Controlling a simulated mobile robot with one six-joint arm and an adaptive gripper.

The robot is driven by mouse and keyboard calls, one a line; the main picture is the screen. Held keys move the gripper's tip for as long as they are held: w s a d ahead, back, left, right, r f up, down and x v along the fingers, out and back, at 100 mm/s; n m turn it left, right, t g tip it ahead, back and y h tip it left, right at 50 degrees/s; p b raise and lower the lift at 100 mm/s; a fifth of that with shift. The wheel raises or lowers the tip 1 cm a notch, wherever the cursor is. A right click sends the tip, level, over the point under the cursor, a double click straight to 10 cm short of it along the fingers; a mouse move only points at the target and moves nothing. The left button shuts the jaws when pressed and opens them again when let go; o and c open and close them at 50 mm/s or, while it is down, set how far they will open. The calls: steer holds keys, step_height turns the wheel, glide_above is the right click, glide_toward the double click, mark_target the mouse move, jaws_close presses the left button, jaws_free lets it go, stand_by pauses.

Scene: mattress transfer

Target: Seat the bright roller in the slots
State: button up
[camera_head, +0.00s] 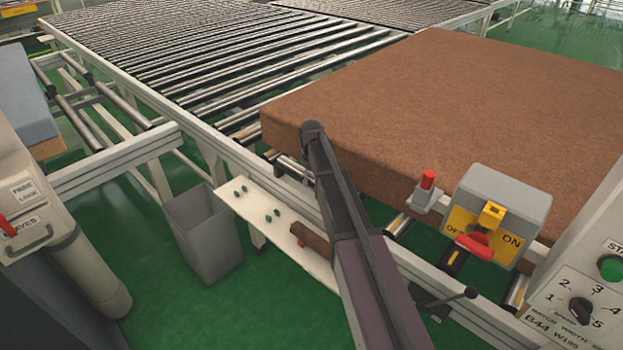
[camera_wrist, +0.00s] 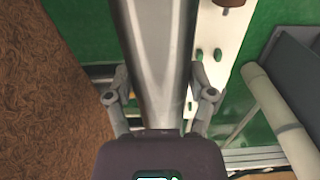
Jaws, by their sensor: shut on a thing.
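The bright roller (camera_wrist: 155,40) is a smooth, shiny metal cylinder running up the middle of the wrist view. My gripper (camera_wrist: 158,82) is shut on it, with one finger on each side. The roller's far end runs out of the top of the wrist view. In the head view my arm hides the gripper and most of what it holds. The conveyor's side rail (camera_head: 232,160) runs beneath and beside my arm. I cannot make out the slots themselves in either view.
A brown mattress (camera_head: 470,110) covers the rollers at right. A white shelf (camera_head: 262,222) beside the rail holds a dull brown roller (camera_head: 312,241) and several green pieces. A grey bin (camera_head: 205,232) stands left. A switch box (camera_head: 500,210) and red button (camera_head: 428,180) sit on the near rail.

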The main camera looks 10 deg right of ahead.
mark_target(311, 174)
steer(key=shift+f+b, duration=1.55)
stand_by(0.7)
steer(key=o, duration=1.3)
steer(key=shift+r, duration=0.15)
step_height(311, 174, up, 9)
steer(key=p, duration=0.9)
steer(key=shift+f, duration=0.2)
steer(key=shift+s, duration=0.15)
steer(key=s+m, duration=0.2)
steer(key=s, duration=0.7)
steer(key=s+m, duration=0.3)
steer(key=s, duration=0.7)
steer(key=s+d+m, duration=0.1)
steer(key=s+m, duration=0.1)
steer(key=s, duration=0.8)
steer(key=shift+r, duration=0.2)
steer(key=shift+w, duration=0.1)
